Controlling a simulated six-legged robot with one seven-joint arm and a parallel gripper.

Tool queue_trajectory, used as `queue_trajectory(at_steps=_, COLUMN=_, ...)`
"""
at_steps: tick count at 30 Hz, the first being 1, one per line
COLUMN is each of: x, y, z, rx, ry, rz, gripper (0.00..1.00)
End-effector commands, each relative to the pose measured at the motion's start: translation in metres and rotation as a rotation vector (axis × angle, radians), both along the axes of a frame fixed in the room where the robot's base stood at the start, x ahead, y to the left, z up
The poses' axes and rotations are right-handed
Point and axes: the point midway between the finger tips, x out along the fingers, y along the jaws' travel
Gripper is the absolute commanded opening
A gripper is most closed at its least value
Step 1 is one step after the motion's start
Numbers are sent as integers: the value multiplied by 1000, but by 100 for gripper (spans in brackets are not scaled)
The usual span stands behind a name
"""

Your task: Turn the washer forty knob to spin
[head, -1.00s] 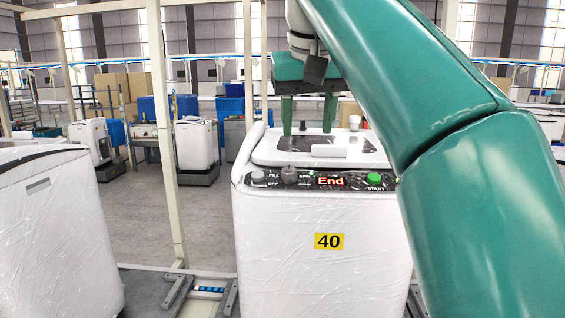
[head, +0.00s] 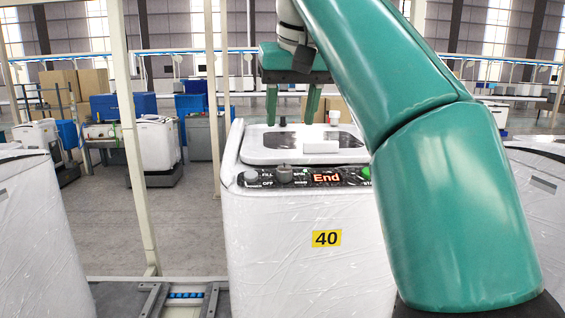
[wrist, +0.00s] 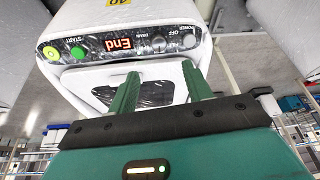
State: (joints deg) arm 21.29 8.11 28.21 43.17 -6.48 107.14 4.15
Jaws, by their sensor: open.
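Washer 40 (head: 305,262) stands wrapped in clear film in the middle of the head view, with a yellow "40" label (head: 326,238). Its top panel has a grey knob (head: 284,174) among the labels OFF and SPIN, a smaller grey knob (head: 251,177) to its left, and a red "End" display (head: 326,178). My gripper (head: 290,121) is open and empty, fingers down, above the rear of the lid. Its two green fingers (wrist: 160,72) are apart and clear of the knob.
A green button (head: 366,172) at the panel's right is partly hidden by my arm. Wrapped washers stand at left (head: 40,240) and right (head: 540,200). A pale upright post (head: 130,150) stands left of washer 40. Grey floor is open behind it.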

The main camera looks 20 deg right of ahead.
Motion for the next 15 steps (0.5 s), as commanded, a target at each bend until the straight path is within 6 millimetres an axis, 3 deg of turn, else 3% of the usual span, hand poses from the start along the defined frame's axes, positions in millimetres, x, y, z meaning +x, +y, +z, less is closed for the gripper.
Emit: queue_trajectory(at_steps=15, x=33, y=0, z=-80, rx=0, ry=3, rz=-4, gripper=50)
